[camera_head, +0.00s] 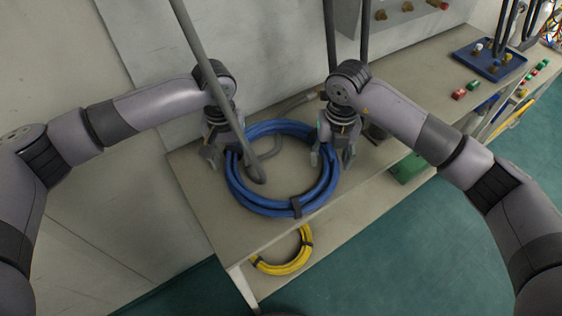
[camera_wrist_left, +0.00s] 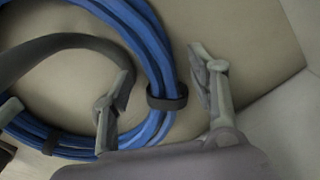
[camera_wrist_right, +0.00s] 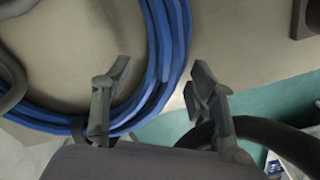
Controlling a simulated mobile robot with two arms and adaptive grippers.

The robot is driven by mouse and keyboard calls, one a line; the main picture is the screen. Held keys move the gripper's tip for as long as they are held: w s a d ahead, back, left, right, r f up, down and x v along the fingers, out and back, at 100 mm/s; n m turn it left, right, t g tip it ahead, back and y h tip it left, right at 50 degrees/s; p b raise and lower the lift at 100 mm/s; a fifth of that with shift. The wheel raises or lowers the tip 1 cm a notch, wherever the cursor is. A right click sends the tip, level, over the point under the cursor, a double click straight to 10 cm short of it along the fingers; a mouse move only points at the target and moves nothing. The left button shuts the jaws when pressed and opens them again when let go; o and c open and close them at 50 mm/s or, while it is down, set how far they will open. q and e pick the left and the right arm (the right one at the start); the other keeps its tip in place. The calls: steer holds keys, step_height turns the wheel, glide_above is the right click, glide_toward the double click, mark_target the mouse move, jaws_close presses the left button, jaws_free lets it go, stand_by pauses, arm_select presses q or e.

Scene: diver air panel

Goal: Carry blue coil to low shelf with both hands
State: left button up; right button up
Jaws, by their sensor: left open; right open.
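The blue coil (camera_head: 275,208) lies flat on the bench top (camera_head: 192,178), bound with dark straps. My left gripper (camera_head: 225,162) is at its left side. In the left wrist view, the open fingers (camera_wrist_left: 162,68) are on either side of the coil's strands (camera_wrist_left: 150,38), near a black strap. My right gripper (camera_head: 331,162) is at the coil's right side. In the right wrist view, its open fingers (camera_wrist_right: 158,68) straddle the strands (camera_wrist_right: 166,40). Neither gripper is closed on the coil. The low shelf (camera_head: 345,215) shows below the bench's front edge.
A yellow coil (camera_head: 283,262) lies on the low shelf's left end, and a green box (camera_head: 408,168) stands further right. A grey hose (camera_head: 208,62) hangs across the blue coil's left part. A blue tray (camera_head: 490,62) sits at the bench's far right.

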arm_select(q)
steer(key=shift+f, duration=0.7)
arm_select(e)
steer(key=shift+f, duration=0.7)
arm_select(q)
steer(key=shift+c, duration=0.3)
arm_select(e)
steer(key=shift+c, duration=0.3)
arm_select(q)
jaws_close()
arm_select(e)
jaws_close()
arm_select(q)
steer(key=shift+r, duration=0.15)
arm_select(e)
steer(key=shift+r, duration=0.15)
